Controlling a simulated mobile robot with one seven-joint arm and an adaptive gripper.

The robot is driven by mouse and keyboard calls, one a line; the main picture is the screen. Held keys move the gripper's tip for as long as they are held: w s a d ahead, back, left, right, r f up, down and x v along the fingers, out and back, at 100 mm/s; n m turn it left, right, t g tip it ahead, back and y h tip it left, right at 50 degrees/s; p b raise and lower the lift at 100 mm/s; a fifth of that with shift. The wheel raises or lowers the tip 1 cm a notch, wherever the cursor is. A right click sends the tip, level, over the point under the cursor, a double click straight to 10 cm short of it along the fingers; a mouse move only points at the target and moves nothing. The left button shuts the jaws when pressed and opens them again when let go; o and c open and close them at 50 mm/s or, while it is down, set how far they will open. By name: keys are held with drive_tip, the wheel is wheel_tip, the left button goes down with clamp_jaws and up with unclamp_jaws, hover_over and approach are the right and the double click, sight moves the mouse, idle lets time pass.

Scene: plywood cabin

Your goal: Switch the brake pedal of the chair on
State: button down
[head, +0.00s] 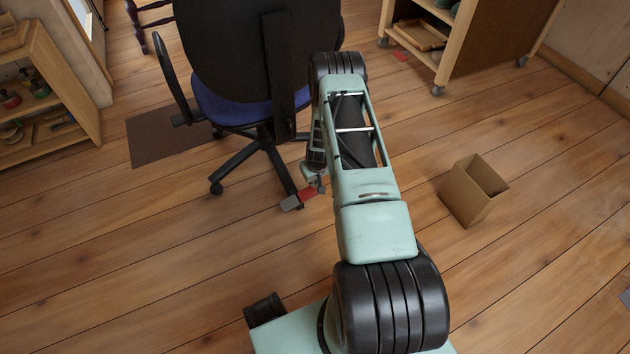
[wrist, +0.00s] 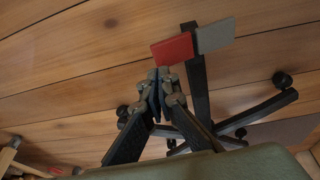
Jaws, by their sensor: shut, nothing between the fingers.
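The office chair (head: 225,50) has a black back, a blue seat and a black star base, at the upper middle of the head view. At the end of one base leg is a pedal with a red part (head: 308,194) and a grey part (head: 290,203). In the wrist view the red part (wrist: 172,48) and grey part (wrist: 215,35) lie side by side across the leg. My gripper (wrist: 161,76) is shut and empty, its tips right at the red part's lower edge. I cannot tell whether they touch. In the head view my arm hides part of the chair.
A cardboard box (head: 470,195) stands open on the floor at right. A wheeled shelf unit (head: 450,70) is at upper right, and a wooden shelf (head: 70,85) at left. A brown mat (head: 150,140) lies beside the chair. The floor in front is clear.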

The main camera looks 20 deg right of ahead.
sight(315, 191)
drive_tip(key=x, duration=0.2)
drive_tip(key=b+x, duration=0.1)
drive_tip(key=x, duration=0.1)
drive_tip(key=s+b+x, duration=0.1)
drive_tip(key=x, duration=0.1)
drive_tip(key=shift+d+f, duration=0.25)
drive_tip(key=shift+d, duration=0.05)
